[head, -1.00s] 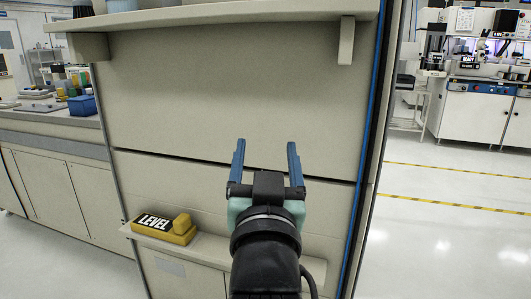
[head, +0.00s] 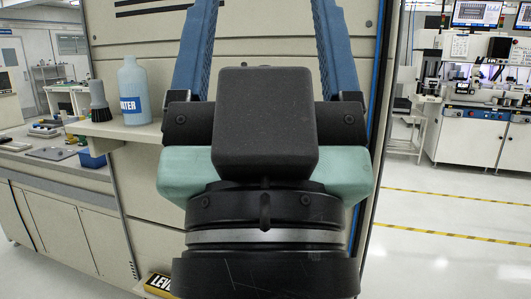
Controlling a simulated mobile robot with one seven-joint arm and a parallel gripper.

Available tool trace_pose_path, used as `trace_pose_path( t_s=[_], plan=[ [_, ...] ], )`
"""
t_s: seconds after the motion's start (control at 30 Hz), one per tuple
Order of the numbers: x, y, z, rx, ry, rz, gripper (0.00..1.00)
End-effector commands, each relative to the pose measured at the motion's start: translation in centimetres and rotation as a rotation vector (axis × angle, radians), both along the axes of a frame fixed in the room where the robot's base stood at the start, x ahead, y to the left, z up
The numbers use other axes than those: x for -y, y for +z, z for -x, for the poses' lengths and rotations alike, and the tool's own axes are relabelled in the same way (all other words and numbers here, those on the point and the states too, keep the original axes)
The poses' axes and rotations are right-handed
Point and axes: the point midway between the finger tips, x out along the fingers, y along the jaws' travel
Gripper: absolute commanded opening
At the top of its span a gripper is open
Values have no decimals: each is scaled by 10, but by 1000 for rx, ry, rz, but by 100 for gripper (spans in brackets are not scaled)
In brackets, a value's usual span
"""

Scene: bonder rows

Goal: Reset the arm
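My gripper (head: 262,45) is large in the middle of the head view, close to the camera, with its two blue fingers pointing up. The fingers stand wide apart and the pale panel shows between them, with nothing held. The fingertips run out of the top of the picture. The gripper's body hides much of the cabinet (head: 145,190) behind it.
A yellow LEVEL block (head: 160,285) shows partly below. A bench (head: 60,182) is at left; open floor (head: 440,255) lies at right.

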Motion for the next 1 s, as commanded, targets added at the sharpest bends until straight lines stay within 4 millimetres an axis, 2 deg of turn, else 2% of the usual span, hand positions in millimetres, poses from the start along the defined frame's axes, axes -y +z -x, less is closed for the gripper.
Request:
trace_pose_path(
  t_s=[0.03,0.3,0.5,0.7,1.0],
  plan=[
    [0,33,0,0,0,0,76],
    [0,114,0,-1,1,1,76],
    [0,161,0,-1,1,0,76],
    [0,179,0,-1,1,0,76],
    [0,180,0,-1,1,0,76]
  ],
)
